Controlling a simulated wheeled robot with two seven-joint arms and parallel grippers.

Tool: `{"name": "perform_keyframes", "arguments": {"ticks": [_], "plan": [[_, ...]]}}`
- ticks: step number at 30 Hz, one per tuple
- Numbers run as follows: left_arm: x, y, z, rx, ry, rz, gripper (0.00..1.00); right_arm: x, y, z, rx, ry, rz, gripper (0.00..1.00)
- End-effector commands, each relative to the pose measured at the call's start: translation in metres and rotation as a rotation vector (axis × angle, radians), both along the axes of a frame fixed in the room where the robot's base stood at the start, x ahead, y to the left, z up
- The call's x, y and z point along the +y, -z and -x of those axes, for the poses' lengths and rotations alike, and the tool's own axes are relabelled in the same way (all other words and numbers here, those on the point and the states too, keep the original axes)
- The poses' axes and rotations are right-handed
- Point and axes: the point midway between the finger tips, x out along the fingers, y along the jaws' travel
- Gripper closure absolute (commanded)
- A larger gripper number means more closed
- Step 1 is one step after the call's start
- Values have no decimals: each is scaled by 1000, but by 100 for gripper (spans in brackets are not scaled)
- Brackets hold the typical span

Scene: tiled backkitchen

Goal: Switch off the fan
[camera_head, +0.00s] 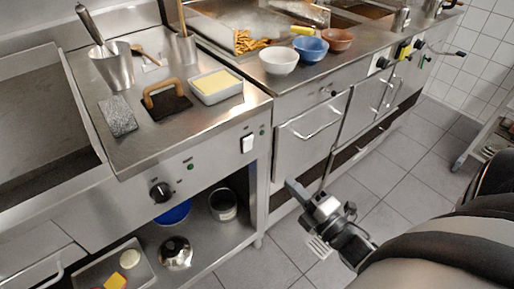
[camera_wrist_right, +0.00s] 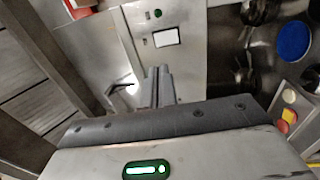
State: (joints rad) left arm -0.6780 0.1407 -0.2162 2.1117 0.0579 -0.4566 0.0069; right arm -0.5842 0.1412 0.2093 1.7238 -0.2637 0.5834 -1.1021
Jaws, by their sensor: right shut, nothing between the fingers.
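A white rocker switch (camera_head: 247,143) sits on the steel front panel of the counter, just left of the panel's right corner. It also shows in the right wrist view as a white rectangle (camera_wrist_right: 166,38) with a dark border. Beside it is a small green light (camera_head: 262,131). My right gripper (camera_head: 296,190) is shut and empty. It is in front of the counter, lower than the switch and to its right, apart from it. In the wrist view its closed fingertips (camera_wrist_right: 157,76) point toward the panel below the switch. No fan is recognisable, and my left gripper is out of view.
An open lower shelf holds a metal pot (camera_head: 223,204) and a blue bowl (camera_head: 174,213). Drawers with bar handles (camera_head: 316,128) stand right of the switch. The tiled floor (camera_head: 400,165) is clear.

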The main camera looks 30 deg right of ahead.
Motion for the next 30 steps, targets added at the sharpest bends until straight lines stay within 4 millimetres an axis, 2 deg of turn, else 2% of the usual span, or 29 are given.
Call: {"name": "perform_keyframes", "arguments": {"ticks": [7,11,24,30], "plan": [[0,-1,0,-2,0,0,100,1,-1,-4,-1,-2,-5,100],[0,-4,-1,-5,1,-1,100,2,-4,-18,-2,-2,-5,100],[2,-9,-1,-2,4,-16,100,9,-15,-108,-1,-1,-7,100],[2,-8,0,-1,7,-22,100,11,-17,-132,2,-1,-7,100]]}}
